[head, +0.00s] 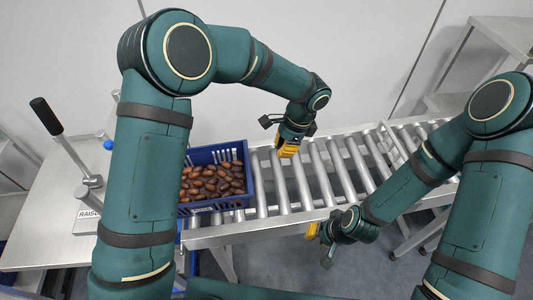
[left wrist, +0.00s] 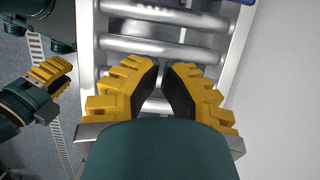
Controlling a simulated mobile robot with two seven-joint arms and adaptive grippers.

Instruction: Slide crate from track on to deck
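The blue crate (head: 228,204), filled with brown dates, sits at the left end of the roller track (head: 310,213). My left arm hides its left part. A blue bit at the top of the left wrist view (left wrist: 245,2) looks like its edge. The deck (head: 40,220) is the pale table left of the track. My left gripper (head: 286,150) hangs over the rollers right of the crate, apart from it. In the left wrist view its fingertips (left wrist: 162,75) nearly meet, with nothing between them. My right gripper (head: 315,240) is at the track's front side; its finger gap is unclear.
A lever with a black grip (head: 45,115) stands on the deck, by a plate marked RAISE (head: 87,214). A blue knob (head: 108,145) is near it. The rollers right of the crate are bare. A wall (head: 350,60) runs behind, and a metal rack (head: 490,50) stands back right.

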